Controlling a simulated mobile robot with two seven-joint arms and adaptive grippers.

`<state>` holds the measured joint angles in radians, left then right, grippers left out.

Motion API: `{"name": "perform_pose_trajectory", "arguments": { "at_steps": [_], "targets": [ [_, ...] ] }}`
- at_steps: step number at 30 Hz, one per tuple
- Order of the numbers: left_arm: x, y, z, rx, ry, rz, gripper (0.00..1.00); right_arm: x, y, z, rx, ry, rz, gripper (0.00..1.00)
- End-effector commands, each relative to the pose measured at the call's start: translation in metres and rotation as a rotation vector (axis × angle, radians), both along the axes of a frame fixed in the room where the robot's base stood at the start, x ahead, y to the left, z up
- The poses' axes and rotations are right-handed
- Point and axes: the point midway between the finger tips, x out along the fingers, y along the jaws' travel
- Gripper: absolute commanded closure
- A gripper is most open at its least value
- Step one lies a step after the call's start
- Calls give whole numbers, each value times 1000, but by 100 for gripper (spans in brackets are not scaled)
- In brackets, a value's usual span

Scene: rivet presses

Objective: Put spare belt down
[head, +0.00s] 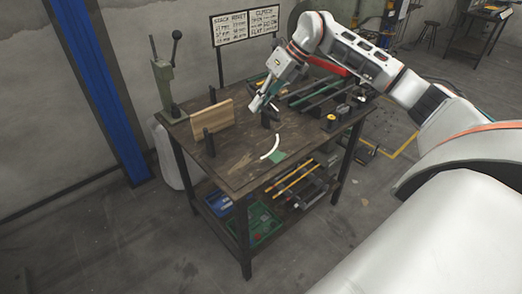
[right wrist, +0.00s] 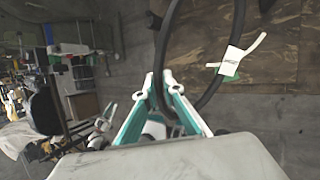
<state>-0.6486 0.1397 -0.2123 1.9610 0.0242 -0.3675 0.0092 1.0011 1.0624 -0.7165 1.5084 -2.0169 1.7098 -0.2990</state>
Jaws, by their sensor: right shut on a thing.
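My right gripper (head: 259,101) is above the back half of the dark workbench (head: 223,174), pointing down. In the right wrist view its green-and-white fingers (right wrist: 163,92) are shut on a black belt loop (right wrist: 211,97). A white tag (right wrist: 231,62) with small dark lettering shows on the far side of the loop. The upper part of the loop runs out of that picture. In the head view I cannot make out the belt against the dark bench top. My left gripper is not in view.
On the bench stand a wooden board (head: 212,122), a lever press (head: 166,80) at the left corner and several dark tools at the right. A white curved strip (head: 272,147) and a green patch (head: 278,156) lie near the front. A sign (head: 246,25) stands behind.

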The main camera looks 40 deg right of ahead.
Motion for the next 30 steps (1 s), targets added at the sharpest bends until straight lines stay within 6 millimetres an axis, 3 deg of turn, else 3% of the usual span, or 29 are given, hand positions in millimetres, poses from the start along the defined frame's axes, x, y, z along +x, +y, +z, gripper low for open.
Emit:
{"name": "perform_pose_trajectory", "arguments": {
  "at_steps": [3, 15, 25, 30],
  "targets": [
    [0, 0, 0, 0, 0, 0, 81, -1, 1, -32, 2, 7, 2, 100],
    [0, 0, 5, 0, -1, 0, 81, -1, 2, -122, 3, 5, 3, 100],
    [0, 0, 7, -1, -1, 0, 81, 0, 2, -148, 2, 3, 4, 100],
    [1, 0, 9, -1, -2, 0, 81, -1, 2, -172, 4, 5, 3, 100]
  ]
}}
